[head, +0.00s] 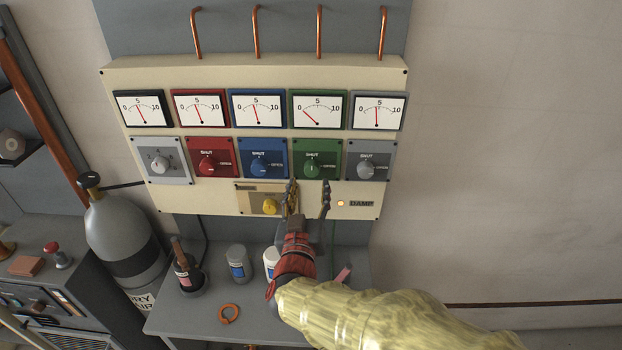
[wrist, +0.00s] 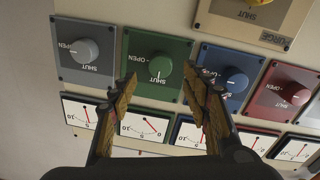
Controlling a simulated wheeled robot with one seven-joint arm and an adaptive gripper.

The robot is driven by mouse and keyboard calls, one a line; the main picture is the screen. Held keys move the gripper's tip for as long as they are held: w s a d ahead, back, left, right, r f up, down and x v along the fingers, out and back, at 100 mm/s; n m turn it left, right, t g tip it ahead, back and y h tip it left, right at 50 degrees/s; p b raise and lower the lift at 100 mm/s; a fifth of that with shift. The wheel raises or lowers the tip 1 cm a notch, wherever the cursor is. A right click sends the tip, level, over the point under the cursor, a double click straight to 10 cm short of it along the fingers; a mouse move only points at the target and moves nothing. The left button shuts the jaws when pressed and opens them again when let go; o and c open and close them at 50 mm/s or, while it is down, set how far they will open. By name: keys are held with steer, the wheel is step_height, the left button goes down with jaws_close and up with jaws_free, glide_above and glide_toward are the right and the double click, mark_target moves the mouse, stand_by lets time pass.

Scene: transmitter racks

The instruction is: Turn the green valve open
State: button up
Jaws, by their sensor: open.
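The green valve is a round green knob (head: 311,169) on a green plate (head: 331,152) marked SHUT at the top and OPEN at the right. The knob's white mark points at SHUT. The wrist view shows the scene upside down, with the green knob (wrist: 161,67) between my fingertips in the picture. My gripper (head: 309,184) is open and empty, its fingertips just below the knob in the head view. It also shows in the wrist view (wrist: 159,78). I cannot tell whether the fingers touch anything. The green gauge (head: 318,108) above the valve reads low.
Red (head: 211,167), blue (head: 262,167) and grey (head: 372,167) valves flank the green one. A yellow purge knob (head: 270,206) sits lower, close to my left finger. Bottles and an orange ring (head: 229,313) stand on the shelf below. A gas cylinder (head: 120,230) is at left.

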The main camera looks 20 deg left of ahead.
mark_target(311, 173)
steer(key=w, duration=0.3)
steer(key=w+a, duration=0.1)
steer(key=w, duration=0.1)
steer(key=shift+s, duration=0.1)
steer(key=c, duration=0.3)
steer(key=c, duration=0.8)
steer(key=shift+c, duration=0.3)
